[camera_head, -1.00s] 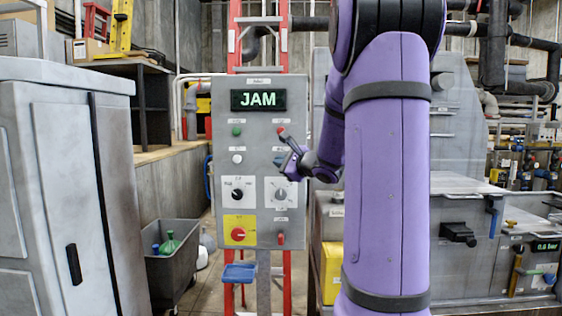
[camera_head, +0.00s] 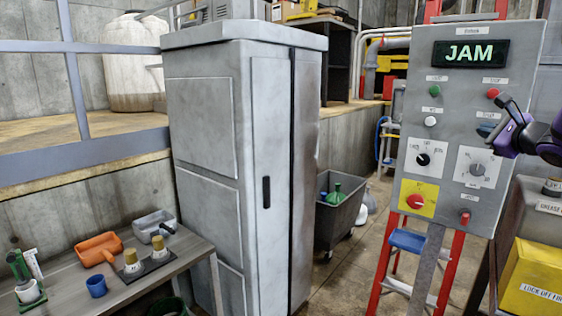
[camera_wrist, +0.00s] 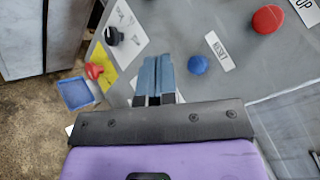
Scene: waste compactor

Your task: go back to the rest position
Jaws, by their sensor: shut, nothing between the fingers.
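My gripper (camera_head: 494,131) is at the right side of the head view, in front of the grey control panel (camera_head: 450,180). The panel's display (camera_head: 470,53) reads JAM. In the wrist view the two blue-grey fingers (camera_wrist: 154,66) are together and empty, over the panel face (camera_wrist: 225,90). A blue button (camera_wrist: 198,65) labelled RESET shows right of the fingertips, with a gap between them in the picture. A red button (camera_wrist: 267,19) is further right. A black dial (camera_wrist: 113,36) and a red knob on yellow (camera_wrist: 95,71) are left. Most of my arm is outside the head view.
A tall grey cabinet (camera_head: 215,130) stands left of the panel, with a dark bin (camera_head: 345,215) between them. A yellow box (camera_head: 535,275) is at lower right.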

